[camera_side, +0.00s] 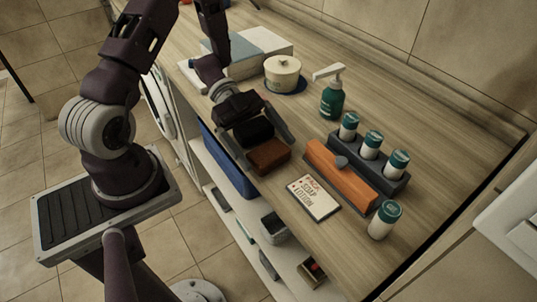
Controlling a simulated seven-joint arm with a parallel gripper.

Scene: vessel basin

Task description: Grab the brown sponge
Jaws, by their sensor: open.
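The brown sponge (268,156) is a reddish-brown block near the counter's front edge, left of the label card. My gripper (272,152) is open and reaches down from the upper left. Its dark fingers appear to lie on either side of the sponge, with the sponge near their tips. Whether the fingers touch it, I cannot tell. A black block-like shape (254,131) sits just behind the sponge, under the gripper's body; I cannot tell what it is. The sponge's rear side is hidden.
A lettered card (314,198), an orange bar-like object (338,172), a dark rack (378,178) of white bottles and a single bottle (384,220) stand to the right. A green pump bottle (332,100) and lidded pot (283,74) stand behind. Shelves lie below the counter.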

